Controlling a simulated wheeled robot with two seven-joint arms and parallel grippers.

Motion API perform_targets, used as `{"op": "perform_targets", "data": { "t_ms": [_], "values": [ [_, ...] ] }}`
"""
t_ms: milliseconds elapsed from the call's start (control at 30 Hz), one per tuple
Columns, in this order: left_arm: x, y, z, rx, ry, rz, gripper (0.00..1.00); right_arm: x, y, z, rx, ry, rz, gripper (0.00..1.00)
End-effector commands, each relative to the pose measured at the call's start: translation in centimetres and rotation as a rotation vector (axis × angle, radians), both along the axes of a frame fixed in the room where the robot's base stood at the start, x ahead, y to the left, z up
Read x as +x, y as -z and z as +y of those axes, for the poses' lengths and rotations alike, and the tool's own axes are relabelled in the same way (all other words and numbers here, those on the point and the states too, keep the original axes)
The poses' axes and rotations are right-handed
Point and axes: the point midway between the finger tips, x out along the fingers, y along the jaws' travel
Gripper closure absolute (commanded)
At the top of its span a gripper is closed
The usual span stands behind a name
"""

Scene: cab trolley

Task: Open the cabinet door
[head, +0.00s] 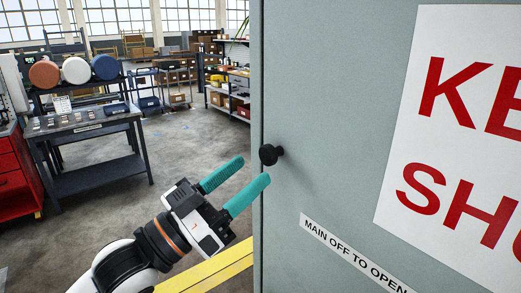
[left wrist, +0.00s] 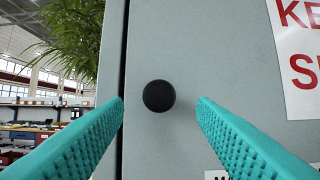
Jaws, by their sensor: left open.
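The grey cabinet door (head: 330,130) fills the right of the head view and looks shut. A round black knob (head: 269,154) sits near its left edge. My left gripper (head: 245,171) has teal fingers and is open, just left of and below the knob in the head view. In the left wrist view the knob (left wrist: 158,96) shows between the two open fingers (left wrist: 160,118), apart from both. It appears just ahead of the fingertips; the exact gap is hard to tell. My right gripper is not in view.
A dark work table (head: 90,130) and a red drawer cabinet (head: 17,180) stand at the left. Shelves (head: 228,92) with boxes are further back. A yellow floor stripe (head: 215,270) runs below my left arm. The floor between is clear. A green plant (left wrist: 72,35) shows beside the cabinet.

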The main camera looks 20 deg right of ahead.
Motion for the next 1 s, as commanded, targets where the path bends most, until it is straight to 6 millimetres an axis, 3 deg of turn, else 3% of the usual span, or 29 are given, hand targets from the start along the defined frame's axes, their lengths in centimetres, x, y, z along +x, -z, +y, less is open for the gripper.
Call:
{"op": "perform_targets", "data": {
  "t_ms": [233, 633, 933, 1000],
  "values": [
    [1.1, -1.5, -3.0, 0.000, 0.000, 0.000, 0.48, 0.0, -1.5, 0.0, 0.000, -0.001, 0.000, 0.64],
    [1.3, -1.5, -3.6, 0.001, -0.001, 0.000, 0.48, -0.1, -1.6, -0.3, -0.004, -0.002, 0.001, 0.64],
    [1.3, -1.5, -3.6, 0.000, -0.001, -0.001, 0.97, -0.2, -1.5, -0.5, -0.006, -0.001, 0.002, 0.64],
    [1.3, -1.5, -3.6, 0.000, -0.001, -0.001, 1.00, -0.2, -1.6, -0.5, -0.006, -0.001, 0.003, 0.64]
  ]
}}
